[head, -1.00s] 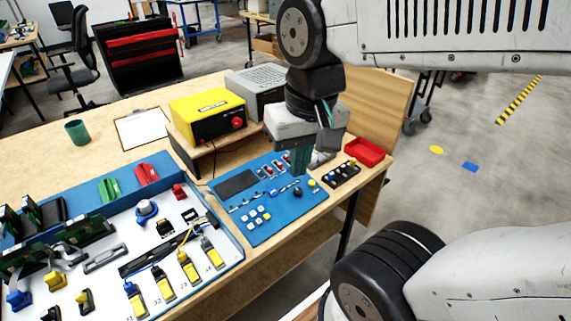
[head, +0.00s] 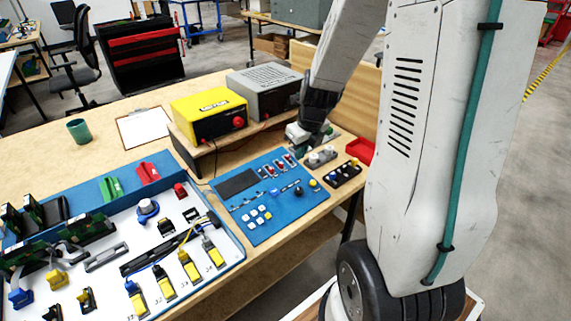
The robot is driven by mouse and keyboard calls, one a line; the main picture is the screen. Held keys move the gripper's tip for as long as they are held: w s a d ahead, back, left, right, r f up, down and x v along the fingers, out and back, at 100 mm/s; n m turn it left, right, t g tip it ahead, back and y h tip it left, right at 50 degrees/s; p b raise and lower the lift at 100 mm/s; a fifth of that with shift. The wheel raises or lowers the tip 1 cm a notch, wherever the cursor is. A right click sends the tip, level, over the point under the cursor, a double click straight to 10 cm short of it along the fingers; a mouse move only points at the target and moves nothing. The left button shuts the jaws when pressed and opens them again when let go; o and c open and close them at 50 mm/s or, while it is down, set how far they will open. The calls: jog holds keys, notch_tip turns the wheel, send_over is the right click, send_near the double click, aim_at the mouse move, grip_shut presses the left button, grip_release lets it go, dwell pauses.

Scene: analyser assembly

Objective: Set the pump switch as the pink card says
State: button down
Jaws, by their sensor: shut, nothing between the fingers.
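The blue control panel (head: 232,221) lies on the bench. It carries a row of red-marked switches (head: 276,168) near its upper right, a dark display, white buttons and knobs. Which of these is the pump switch cannot be read at this size. I see no pink card; a clipboard with a white sheet (head: 143,127) lies further back. My gripper (head: 304,146) is behind the panel's upper right corner, close to the grey box, and looks empty and shut. Its fingertips are partly hidden and small.
The yellow meter box (head: 207,114) and a grey box (head: 262,90) stand on a raised shelf behind the panel. A black strip of knobs (head: 343,174) and a red tray (head: 360,151) lie to the right. The analyser tray (head: 107,263) fills the left front.

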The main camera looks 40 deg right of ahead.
aim_at(284, 171)
jog(key=x, duration=1)
jog(key=shift+a, duration=0.15)
jog(key=shift+w+r, duration=0.15)
jog(key=shift+w, duration=0.45)
jog(key=shift+w+r, duration=0.15)
jog(key=shift+w, duration=0.45)
jog(key=shift+w+r, duration=0.2)
jog(key=shift+w, duration=0.6)
